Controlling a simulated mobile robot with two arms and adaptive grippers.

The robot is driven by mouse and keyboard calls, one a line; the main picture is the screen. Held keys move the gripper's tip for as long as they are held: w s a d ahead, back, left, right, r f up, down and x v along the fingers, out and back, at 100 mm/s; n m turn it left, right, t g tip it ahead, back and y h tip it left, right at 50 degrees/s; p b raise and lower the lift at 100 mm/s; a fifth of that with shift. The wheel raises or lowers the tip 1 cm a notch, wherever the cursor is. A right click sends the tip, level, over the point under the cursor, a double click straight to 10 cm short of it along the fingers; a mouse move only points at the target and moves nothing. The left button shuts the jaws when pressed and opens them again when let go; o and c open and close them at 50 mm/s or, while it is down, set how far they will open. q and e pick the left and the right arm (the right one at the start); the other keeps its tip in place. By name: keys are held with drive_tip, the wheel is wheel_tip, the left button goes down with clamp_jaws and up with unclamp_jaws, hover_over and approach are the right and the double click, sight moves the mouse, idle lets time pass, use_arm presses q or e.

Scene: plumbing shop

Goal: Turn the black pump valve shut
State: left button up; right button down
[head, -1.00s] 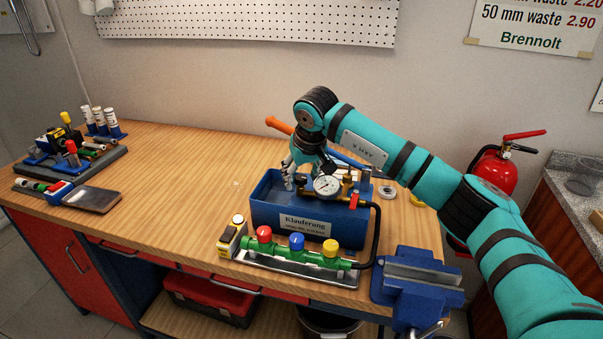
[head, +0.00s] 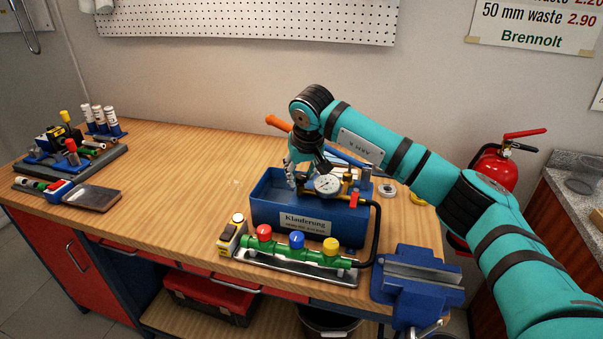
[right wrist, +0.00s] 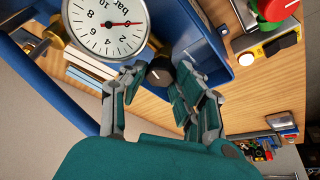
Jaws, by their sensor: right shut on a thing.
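The black pump valve (right wrist: 159,76) is a round dark knob with a pale line on it, beside the pressure gauge in the right wrist view. In the head view my right gripper (head: 301,178) reaches down at the pump behind the gauge (head: 327,185), and I cannot make out the valve there. The blue pump tank (head: 265,212) stands on the bench. My left gripper is not in view.
A green manifold (head: 280,247) with red, blue and yellow caps lies in front of the tank.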

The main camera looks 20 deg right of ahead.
drive_tip(key=m+h, duration=0.1)
drive_tip(key=m, duration=0.2)
drive_tip(key=shift+a+r, duration=0.1)
drive_tip(key=m+h, duration=0.1)
drive_tip(key=m, duration=0.2)
drive_tip(key=shift+w+a+m+g, duration=0.1)
drive_tip(key=shift+m+g, duration=0.3)
drive_tip(key=m, duration=0.2)
drive_tip(key=m+g+h+p, duration=0.1)
drive_tip(key=m, duration=0.1)
drive_tip(key=shift+w+r+m+h, duration=0.1)
drive_tip(key=shift+m+h, duration=0.2)
drive_tip(key=shift+m+g+p, duration=0.8)
drive_tip(key=shift+m, duration=0.9)
drive_tip(key=c, duration=1)
unclamp_jaws()
drive_tip(key=shift+a+h, duration=0.1)
drive_tip(key=shift+h, duration=0.2)
drive_tip(key=w+v, duration=0.1)
drive_tip(key=v, duration=1)
drive_tip(key=shift+s+r, duration=0.35)
drive_tip(key=shift+s, duration=0.1)
